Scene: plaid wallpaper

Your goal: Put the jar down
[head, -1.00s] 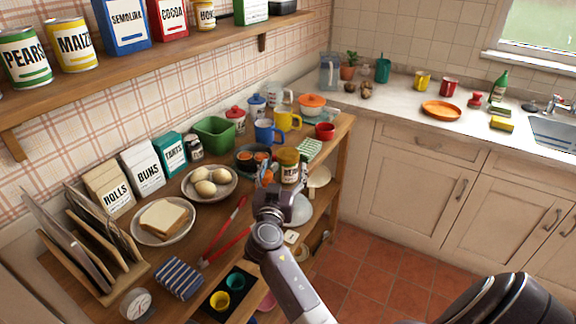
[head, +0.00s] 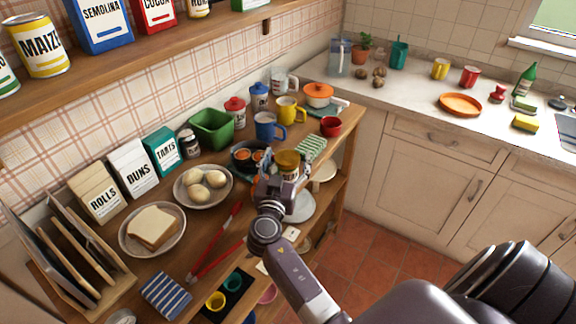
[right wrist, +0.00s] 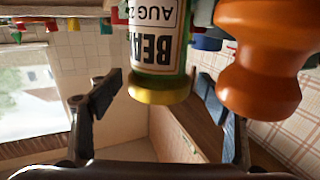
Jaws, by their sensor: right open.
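The jar (head: 287,160) has a yellow lid and stands near the right edge of the wooden table, its lower part hidden behind my gripper in the head view. In the right wrist view the jar (right wrist: 160,52) appears upside down, with a white label reading "BEA" and "AUG". My right gripper (head: 276,184) is open at the jar's near side. In the wrist view its two fingers (right wrist: 160,98) are spread, with a clear gap between the left finger and the jar. The right finger is closer to the lid; contact cannot be told. My left gripper is out of view.
An orange turned object (right wrist: 258,60) is close beside the jar in the wrist view. A dark bowl (head: 243,164), a blue mug (head: 266,126) and a green striped cloth (head: 311,148) are nearby.

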